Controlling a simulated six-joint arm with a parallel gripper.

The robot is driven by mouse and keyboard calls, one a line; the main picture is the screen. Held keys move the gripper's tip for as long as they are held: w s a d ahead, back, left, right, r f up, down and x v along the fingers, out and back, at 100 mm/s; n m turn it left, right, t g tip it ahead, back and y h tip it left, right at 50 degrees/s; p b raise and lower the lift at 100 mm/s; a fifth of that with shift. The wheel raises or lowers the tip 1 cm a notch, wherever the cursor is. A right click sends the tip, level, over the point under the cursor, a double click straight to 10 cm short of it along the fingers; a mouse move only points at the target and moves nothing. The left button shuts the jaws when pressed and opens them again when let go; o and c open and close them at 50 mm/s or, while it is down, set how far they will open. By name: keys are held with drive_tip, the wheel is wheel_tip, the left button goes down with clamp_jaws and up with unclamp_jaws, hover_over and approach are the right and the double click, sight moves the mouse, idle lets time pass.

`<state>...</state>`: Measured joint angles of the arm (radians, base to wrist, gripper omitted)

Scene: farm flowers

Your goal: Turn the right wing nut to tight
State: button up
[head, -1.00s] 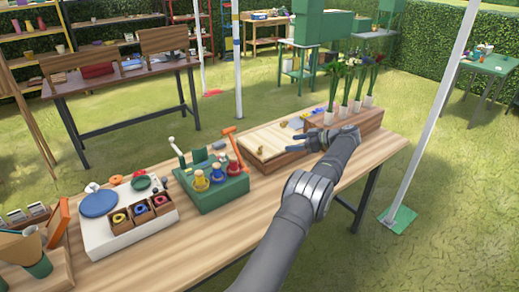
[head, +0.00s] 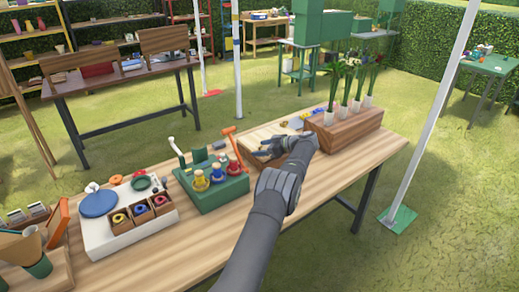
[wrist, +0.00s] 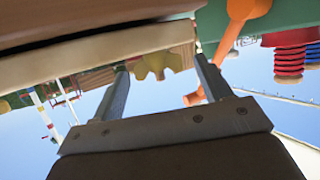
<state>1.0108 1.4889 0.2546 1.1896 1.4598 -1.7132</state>
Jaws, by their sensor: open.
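The wooden press (head: 262,136) of pale stacked boards lies on the workbench, partly hidden by my arm. A yellow wing nut (wrist: 158,62) shows in the wrist view at the edge of a pale board (wrist: 100,60). My gripper (wrist: 160,72) is open, with one finger on either side of the nut as seen here. I cannot tell whether the fingers touch it, nor whether it is the right nut. In the head view my gripper (head: 258,148) is at the front of the press, and the nuts are too small or hidden to make out.
A green holder (head: 212,190) with coloured bottles and an orange-handled tool (head: 231,138) stands close left of the press. A wooden block (head: 345,132) with flowers in white tubes stands to the right. A white board (head: 110,235) with small boxes lies further left. Bare bench lies in front.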

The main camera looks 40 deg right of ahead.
drive_tip(key=shift+x, duration=0.75)
drive_tip(key=c, duration=1)
